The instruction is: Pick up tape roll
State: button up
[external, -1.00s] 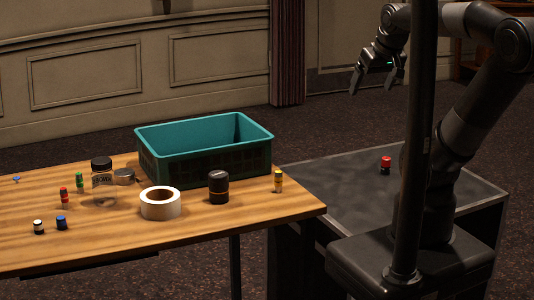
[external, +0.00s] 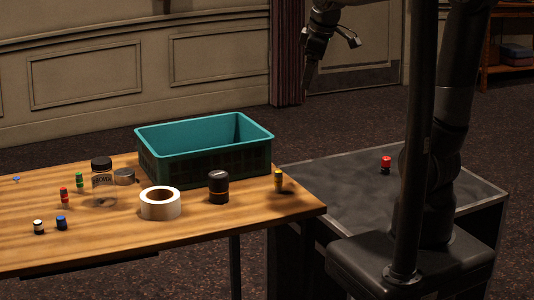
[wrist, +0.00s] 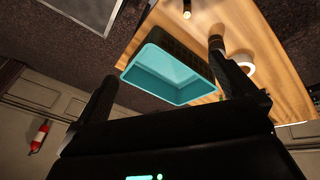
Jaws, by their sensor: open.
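The white tape roll (external: 160,210) lies flat on the wooden table, in front of the teal crate. In the wrist view the tape roll (wrist: 249,64) shows partly behind my right finger. My gripper (external: 311,78) is high in the air, right of and beyond the table and well apart from the tape roll. In the wrist view my gripper (wrist: 160,65) has its fingers spread wide with nothing held between them.
The teal crate (external: 205,138) stands behind the tape roll. A black jar (external: 218,188) is close on its right, and a clear jar (external: 103,185) with a black lid on its left. Several small bottles stand around. The table's front edge is clear.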

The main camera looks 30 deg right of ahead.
jog(key=w+a+f+n+g, duration=0.1)
jog(key=w+a+f+n, duration=0.25)
jog(key=a, duration=0.35)
jog(key=w+a+f+n+g, duration=0.1)
jog(key=w+a+f+n, duration=0.1)
jog(key=a+n, duration=0.45)
jog(key=w+a+f+n, duration=0.2)
jog(key=w+a, duration=0.1)
jog(key=a, duration=0.5)
jog(key=s+a+f+n, duration=0.1)
jog(key=a+f+n, duration=0.2)
jog(key=a+f, duration=0.1)
jog(key=s+a+f+n+g, duration=0.1)
jog(key=a+f+n, duration=0.2)
jog(key=a, duration=0.4)
jog(key=a+f+n, duration=0.3)
jog(key=a+f, duration=0.2)
jog(key=a, duration=0.1)
jog(key=shift+s+g+h, duration=0.4)
send_over(159, 195)
jog(key=f, duration=0.4)
jog(key=shift+s+d+f, duration=0.15)
jog(key=shift+s+f, duration=0.05)
jog(key=shift+f, duration=0.15)
jog(key=shift+w+f, duration=0.15)
jog(key=shift+f, duration=1.45)
jog(key=shift+w+f, duration=0.15)
jog(key=shift+f, duration=1.4)
jog(key=c, duration=0.9)
